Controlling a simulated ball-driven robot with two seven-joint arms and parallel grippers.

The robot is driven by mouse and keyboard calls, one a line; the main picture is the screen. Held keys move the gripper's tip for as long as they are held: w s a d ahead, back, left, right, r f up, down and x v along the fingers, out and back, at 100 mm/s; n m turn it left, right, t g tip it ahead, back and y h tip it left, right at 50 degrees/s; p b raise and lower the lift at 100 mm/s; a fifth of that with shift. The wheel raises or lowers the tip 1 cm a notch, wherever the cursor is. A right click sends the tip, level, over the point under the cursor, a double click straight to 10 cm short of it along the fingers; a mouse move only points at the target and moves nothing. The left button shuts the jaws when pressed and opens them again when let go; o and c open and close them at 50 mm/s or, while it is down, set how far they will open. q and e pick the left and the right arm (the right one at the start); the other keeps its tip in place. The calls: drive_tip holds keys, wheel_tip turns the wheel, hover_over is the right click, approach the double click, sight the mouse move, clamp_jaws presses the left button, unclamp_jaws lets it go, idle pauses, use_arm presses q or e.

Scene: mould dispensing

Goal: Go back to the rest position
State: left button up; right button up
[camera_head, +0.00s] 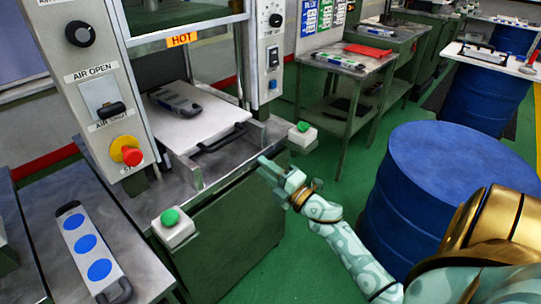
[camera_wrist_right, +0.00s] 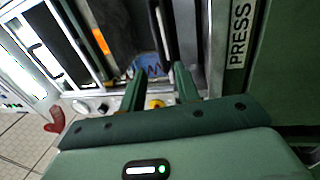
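My right gripper (camera_head: 279,170) is in the middle of the head view, in front of the right front corner of the press. No object shows in it. In the right wrist view its two fingers (camera_wrist_right: 160,72) stand apart with an empty gap between them. My left gripper is not in the head view.
The press (camera_head: 222,169) holds a white plate (camera_head: 196,133) with a dark handle and a grey tool (camera_head: 176,99) on it. Green buttons (camera_head: 171,217) (camera_head: 303,127) flank its front. A blue drum (camera_head: 455,180) stands right. A blue-dotted mould (camera_head: 83,236) lies left. Green floor is clear between press and drum.

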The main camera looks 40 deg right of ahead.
drive_tip(key=shift+s+f, duration=0.15)
drive_tip(key=shift+s, duration=0.55)
drive_tip(key=shift+d, duration=0.1)
